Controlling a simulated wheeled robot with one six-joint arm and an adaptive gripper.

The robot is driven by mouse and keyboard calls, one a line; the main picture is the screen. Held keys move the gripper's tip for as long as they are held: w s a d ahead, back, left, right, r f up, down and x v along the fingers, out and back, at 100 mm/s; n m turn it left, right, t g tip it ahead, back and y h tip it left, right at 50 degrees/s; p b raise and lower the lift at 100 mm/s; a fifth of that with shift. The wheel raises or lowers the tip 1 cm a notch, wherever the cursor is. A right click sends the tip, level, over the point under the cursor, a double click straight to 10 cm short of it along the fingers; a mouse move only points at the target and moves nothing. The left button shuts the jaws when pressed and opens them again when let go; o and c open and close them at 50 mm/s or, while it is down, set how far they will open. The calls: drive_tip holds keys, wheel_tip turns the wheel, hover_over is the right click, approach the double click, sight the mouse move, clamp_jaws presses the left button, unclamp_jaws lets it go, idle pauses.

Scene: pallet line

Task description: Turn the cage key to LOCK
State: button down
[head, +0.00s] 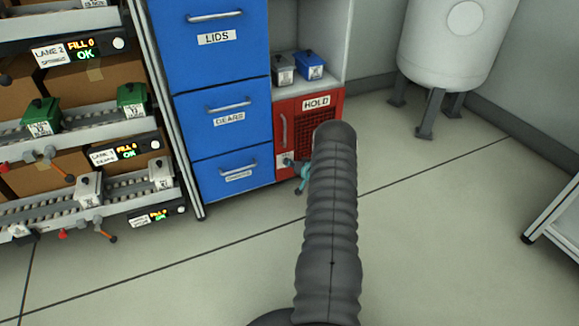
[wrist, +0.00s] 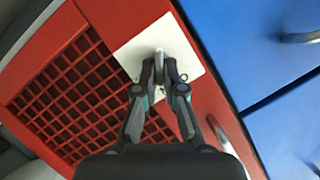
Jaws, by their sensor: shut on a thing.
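The red HOLD cage (head: 318,103) stands low beside the blue drawers, and my arm covers part of it in the head view. In the wrist view its red front and dark grille (wrist: 80,95) fill the left and middle. A pale lock plate (wrist: 135,55) sits on the cage front. The grey key (wrist: 159,62) stands out from this plate. My gripper (wrist: 160,75) is shut on the key, with a fingertip on each side. The gripper also shows small in the head view (head: 302,176), mostly behind my arm. No LOCK lettering is readable.
Blue drawers (head: 222,120) with bar handles stand directly left of the cage. Two small boxes, grey (head: 283,70) and blue (head: 310,66), sit on the shelf above it. A white tank (head: 455,45) stands at the right. The floor in front is clear.

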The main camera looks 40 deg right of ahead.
drive_tip(key=m+b, duration=0.1)
drive_tip(key=m+t+y, duration=0.1)
drive_tip(key=m+b, duration=0.1)
drive_tip(key=m, duration=0.1)
drive_tip(key=shift+d+f+t+y+b, duration=0.25)
drive_tip(key=shift+f+t+y+b, duration=0.05)
drive_tip(key=shift+f+y, duration=0.1)
drive_tip(key=m+t, duration=0.1)
drive_tip(key=m, duration=0.1)
drive_tip(key=m+t+y, duration=0.1)
drive_tip(key=m, duration=0.2)
drive_tip(key=shift+d+f, duration=0.1)
drive_tip(key=shift+f, duration=0.05)
idle(0.4)
drive_tip(key=c, duration=1.3)
unclamp_jaws()
drive_tip(key=shift+s, duration=0.1)
drive_tip(key=s, duration=0.4)
drive_tip(key=s+d, duration=0.1)
drive_tip(key=s, duration=0.6)
drive_tip(key=shift+s+d, duration=0.4)
